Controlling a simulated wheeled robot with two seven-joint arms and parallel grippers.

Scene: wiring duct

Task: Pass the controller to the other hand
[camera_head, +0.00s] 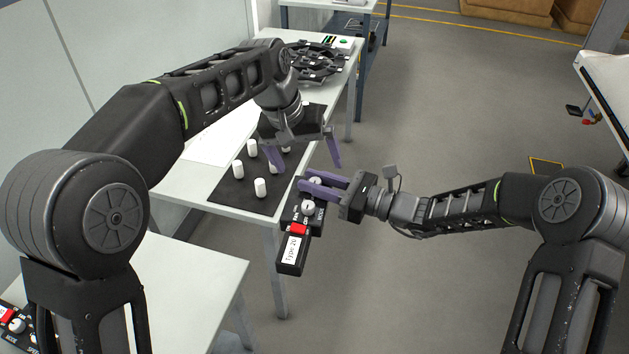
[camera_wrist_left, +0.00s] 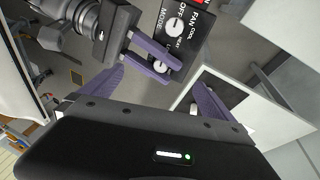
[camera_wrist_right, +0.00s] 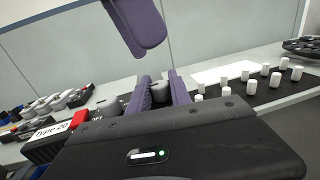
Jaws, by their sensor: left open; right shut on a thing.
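The controller (camera_head: 292,250) is a black box with white knobs, a red part and a white label. My right gripper (camera_head: 308,188) is shut on its knob end and holds it in the air off the table's edge. In the right wrist view the controller (camera_wrist_right: 45,146) shows its label at the left. My left gripper (camera_head: 308,160) is open and empty, just above and behind the controller, apart from it. In the left wrist view the controller (camera_wrist_left: 185,22) lies beyond the open fingers, with the right gripper's purple fingers on it.
A white table (camera_head: 190,185) bears a black mat (camera_head: 225,195) with several white cylinders. A dark round fixture (camera_head: 318,62) stands at its far end. Another controller (camera_head: 14,318) lies at the lower left on a nearer white table (camera_head: 190,285).

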